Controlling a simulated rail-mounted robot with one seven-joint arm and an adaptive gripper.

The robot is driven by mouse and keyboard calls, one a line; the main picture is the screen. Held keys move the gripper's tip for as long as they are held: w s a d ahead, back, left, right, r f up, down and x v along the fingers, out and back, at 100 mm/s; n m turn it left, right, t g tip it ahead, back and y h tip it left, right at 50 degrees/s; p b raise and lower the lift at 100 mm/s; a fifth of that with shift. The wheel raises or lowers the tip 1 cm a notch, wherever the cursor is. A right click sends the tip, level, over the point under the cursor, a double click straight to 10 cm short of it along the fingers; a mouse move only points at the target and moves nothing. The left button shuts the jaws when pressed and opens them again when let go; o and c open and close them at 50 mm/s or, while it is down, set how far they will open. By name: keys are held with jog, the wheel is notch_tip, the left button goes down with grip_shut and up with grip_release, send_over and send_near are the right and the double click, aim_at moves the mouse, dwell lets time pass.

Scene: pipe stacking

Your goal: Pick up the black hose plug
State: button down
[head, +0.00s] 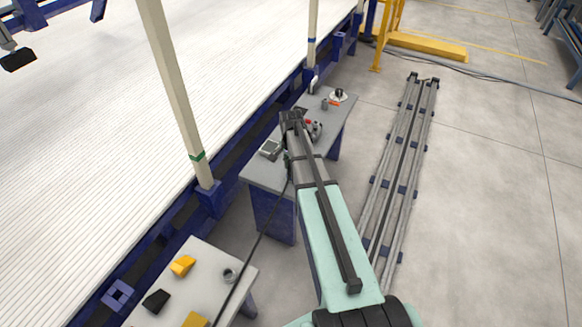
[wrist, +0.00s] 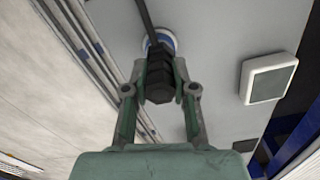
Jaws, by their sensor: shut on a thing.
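The black hose plug (wrist: 158,87), a dark ribbed piece, sits between the fingers of my gripper (wrist: 159,78) in the wrist view. The fingers are shut on it from both sides. A blue and white ring (wrist: 168,40) shows just beyond its far end, over the grey table top; I cannot tell whether they touch. In the head view my gripper is over the grey table (head: 262,176), mostly hidden by my own arm, and the plug cannot be made out there.
A pale square device (wrist: 268,78) lies on the table to the right; the head view also shows it (head: 270,149). A white round item (head: 338,95) is at the table's far end. A nearer table holds yellow pieces (head: 182,265) and a black piece (head: 156,301). Long pipes (head: 405,165) lie right.

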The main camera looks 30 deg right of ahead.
notch_tip(320, 180, up, 20)
dwell(0.6)
jog(key=shift+p, duration=0.3)
notch_tip(320, 180, up, 8)
jog(key=p, duration=0.6)
dwell(0.4)
